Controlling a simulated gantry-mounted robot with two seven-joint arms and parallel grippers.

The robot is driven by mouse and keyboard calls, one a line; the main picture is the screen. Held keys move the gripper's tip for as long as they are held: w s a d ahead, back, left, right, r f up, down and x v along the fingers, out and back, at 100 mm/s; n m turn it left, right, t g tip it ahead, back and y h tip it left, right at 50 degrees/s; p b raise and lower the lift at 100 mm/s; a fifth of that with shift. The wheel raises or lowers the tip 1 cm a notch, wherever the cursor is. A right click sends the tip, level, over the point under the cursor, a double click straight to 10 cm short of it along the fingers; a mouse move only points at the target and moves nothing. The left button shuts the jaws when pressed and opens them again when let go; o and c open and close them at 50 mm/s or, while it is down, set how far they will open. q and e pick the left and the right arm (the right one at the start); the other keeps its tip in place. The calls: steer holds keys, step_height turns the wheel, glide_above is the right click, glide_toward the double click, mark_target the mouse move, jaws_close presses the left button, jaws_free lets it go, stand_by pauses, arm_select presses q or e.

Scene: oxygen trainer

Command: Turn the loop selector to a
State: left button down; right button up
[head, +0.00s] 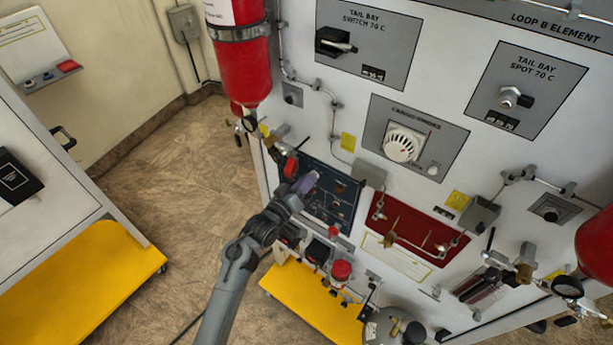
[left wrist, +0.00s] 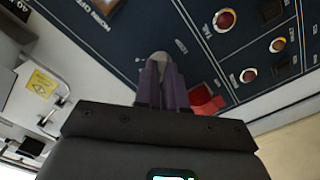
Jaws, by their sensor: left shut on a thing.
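The dark blue control panel (head: 343,186) is low on the left part of the white trainer board. My left gripper (head: 308,183) is at the panel's upper left, its purple fingers against it. In the left wrist view the fingers (left wrist: 162,85) are closed around a small grey knob (left wrist: 160,58) on the dark panel face (left wrist: 120,45). I take this knob to be the loop selector; its position letters are hidden or too small to read. My right gripper is in neither view.
A red guarded switch (left wrist: 207,101) is close to the fingers, and amber and red lamps (left wrist: 225,20) lie to the right. A red cylinder (head: 240,60) hangs above left of the panel. A dark red panel with brass fittings (head: 413,228) lies to its right.

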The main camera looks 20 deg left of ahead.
arm_select(q)
steer(key=shift+n+p, duration=0.3)
steer(key=shift+n, duration=0.1)
steer(key=c, duration=1.2)
jaws_free()
steer(key=shift+s, duration=0.1)
steer(key=v, duration=1)
steer(key=shift+s+b, duration=0.3)
steer(key=shift+b, duration=0.1)
